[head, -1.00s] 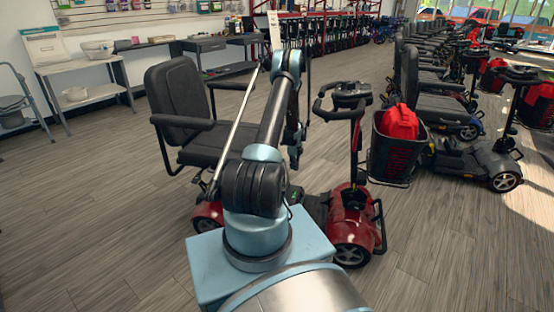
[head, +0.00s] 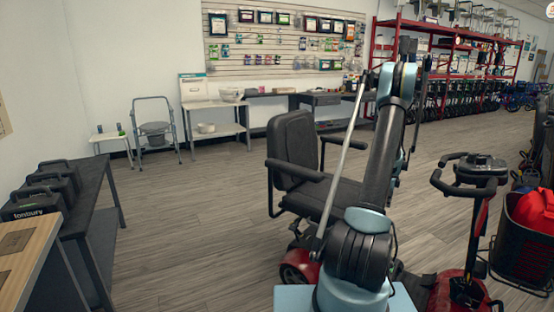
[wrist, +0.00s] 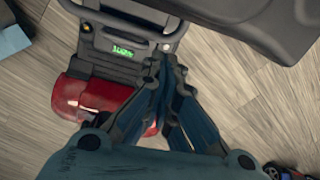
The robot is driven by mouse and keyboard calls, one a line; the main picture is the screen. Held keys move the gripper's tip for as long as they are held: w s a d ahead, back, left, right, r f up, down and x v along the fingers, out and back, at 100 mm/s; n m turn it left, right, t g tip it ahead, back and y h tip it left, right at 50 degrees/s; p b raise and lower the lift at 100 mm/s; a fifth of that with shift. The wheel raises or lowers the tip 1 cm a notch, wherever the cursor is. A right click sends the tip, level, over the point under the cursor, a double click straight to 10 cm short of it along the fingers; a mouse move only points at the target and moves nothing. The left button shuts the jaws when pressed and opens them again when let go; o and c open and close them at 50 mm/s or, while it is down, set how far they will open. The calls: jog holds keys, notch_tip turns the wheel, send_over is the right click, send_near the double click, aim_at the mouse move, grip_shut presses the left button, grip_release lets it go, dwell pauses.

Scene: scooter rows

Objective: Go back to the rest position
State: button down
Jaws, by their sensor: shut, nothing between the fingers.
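My gripper (wrist: 165,68) is shut and empty in the wrist view, its two dark blue fingers meeting at the tips. It is above a red scooter's rear body (wrist: 90,98) and a dark grey part with a green-lit label (wrist: 122,52). The scooter's black seat (wrist: 260,22) fills the upper right of that view. In the head view my arm rises in front of the scooter seat (head: 293,148), bent at the top. The gripper itself is mostly hidden behind the arm there.
The scooter's handlebar column (head: 474,215) stands right of my arm, beside a black basket with a red bag (head: 536,212). A dark table with black cases (head: 88,205) is at the left. White shelving (head: 215,104) lines the back. Floor (head: 195,235) between is clear.

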jog(key=s+a+r+n, duration=0.35)
jog(key=a+r, duration=0.25)
jog(key=r, duration=0.2)
jog(key=s+a+r+n, duration=0.3)
jog(key=s+a+r, duration=0.1)
jog(key=a+r, duration=0.35)
jog(key=s+a+r+n+t, duration=0.1)
jog(key=s+a+r+n, duration=0.5)
jog(key=s+a+r, duration=0.35)
jog(key=s+a+n, duration=0.3)
jog(key=s+a, duration=0.1)
jog(key=s, duration=0.4)
jog(key=s+a+n, duration=0.3)
jog(key=s+a, duration=0.2)
jog(key=s, duration=0.2)
jog(key=s+a+f+n, duration=0.1)
jog(key=s+f+n, duration=0.2)
jog(key=s, duration=0.3)
jog(key=s+a+f+n, duration=0.2)
jog(key=s+f+n, duration=0.1)
jog(key=s, duration=0.3)
jog(key=shift+s+a+f+t, duration=0.25)
jog(key=shift+a+f+t, duration=0.05)
jog(key=shift+f+t, duration=0.15)
jog(key=shift+a, duration=0.1)
